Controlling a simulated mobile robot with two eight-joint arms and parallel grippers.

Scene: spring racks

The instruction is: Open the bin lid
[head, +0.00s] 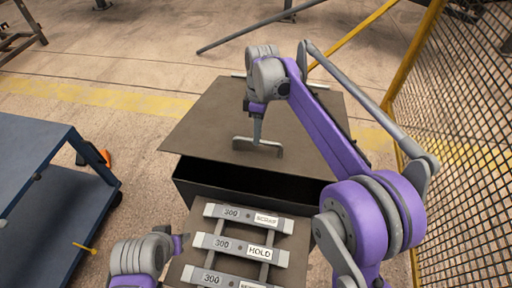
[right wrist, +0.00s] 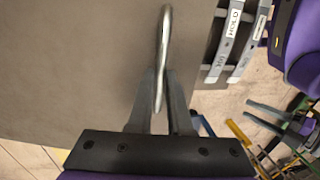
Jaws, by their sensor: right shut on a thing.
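The bin (head: 190,187) is a dark box in the middle of the head view. Its flat grey-brown lid (head: 215,112) is tilted up at the near edge, and a dark gap shows below it. The lid also fills the left of the right wrist view (right wrist: 70,60). A grey metal handle (head: 268,150) stands on the lid near its front edge. My right gripper (head: 257,138) reaches down to the handle and is shut on it. In the right wrist view the handle (right wrist: 164,45) runs between the fingers. My left gripper (head: 182,244) is low at the left; its jaws are unclear.
A rack with grey bars (head: 230,243) labelled 300, SCRAP and HOLD stands in front of the bin. A blue cart (head: 30,150) is at the left. A wire mesh fence (head: 455,130) with yellow posts stands at the right. Open floor lies behind the bin.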

